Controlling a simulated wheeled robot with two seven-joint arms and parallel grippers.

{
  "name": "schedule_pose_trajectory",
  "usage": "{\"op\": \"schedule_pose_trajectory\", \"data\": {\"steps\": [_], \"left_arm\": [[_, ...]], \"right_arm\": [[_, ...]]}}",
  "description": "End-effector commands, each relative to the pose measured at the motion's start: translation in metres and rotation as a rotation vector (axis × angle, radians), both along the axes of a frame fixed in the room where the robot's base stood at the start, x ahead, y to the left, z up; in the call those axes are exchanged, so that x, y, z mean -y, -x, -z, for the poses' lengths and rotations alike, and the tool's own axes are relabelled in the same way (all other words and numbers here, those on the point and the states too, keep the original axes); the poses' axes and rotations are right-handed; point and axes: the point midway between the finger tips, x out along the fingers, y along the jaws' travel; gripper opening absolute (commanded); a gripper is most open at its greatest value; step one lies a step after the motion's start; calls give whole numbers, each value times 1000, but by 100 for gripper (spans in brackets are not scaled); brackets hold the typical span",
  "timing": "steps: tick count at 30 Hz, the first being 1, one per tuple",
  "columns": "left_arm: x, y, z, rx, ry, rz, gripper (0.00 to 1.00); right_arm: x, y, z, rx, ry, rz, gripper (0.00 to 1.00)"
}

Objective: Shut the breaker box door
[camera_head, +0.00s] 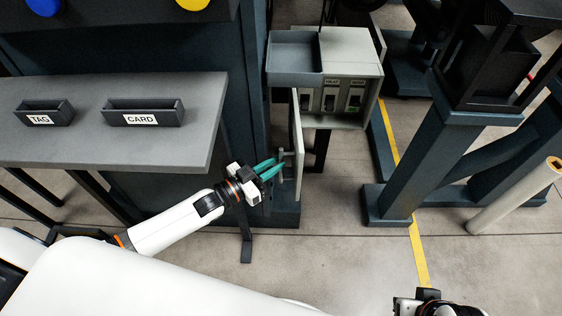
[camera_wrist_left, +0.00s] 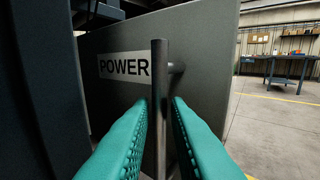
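The breaker box (camera_head: 350,52) is a light grey cabinet with switches inside, and its front is open. Its door (camera_head: 298,128) stands swung out, seen nearly edge-on in the head view. In the left wrist view the dark door face (camera_wrist_left: 205,45) carries a POWER label and an upright bar handle (camera_wrist_left: 160,65). My left gripper (camera_head: 277,167) is at the handle, its teal fingers (camera_wrist_left: 161,104) on either side of the bar with a narrow gap showing, so it looks open. My right gripper's wrist (camera_head: 430,303) shows at the bottom edge; its fingers are hidden.
A grey shelf (camera_head: 200,95) with TAG and CARD holders is at the left. A grey tray (camera_head: 294,52) sits in front of the box's upper left. A dark steel frame (camera_head: 415,150) stands at the right. Open floor lies between.

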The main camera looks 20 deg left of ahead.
Motion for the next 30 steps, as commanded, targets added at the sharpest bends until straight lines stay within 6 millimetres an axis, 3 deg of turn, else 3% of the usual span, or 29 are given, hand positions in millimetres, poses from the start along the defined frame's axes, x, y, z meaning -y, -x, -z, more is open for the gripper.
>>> {"op": "schedule_pose_trajectory", "data": {"steps": [6,16,20,30], "left_arm": [[14,-19,1,-1,1,-1,16],[16,-22,1,-2,-1,-1,16],[16,-22,1,-2,-1,-1,0],[16,-22,0,-2,1,-8,0]], "right_arm": [[0,1,0,1,1,0,36],[0,2,0,1,1,0,36],[0,2,0,1,1,0,36],[0,2,-1,1,0,0,36]]}}
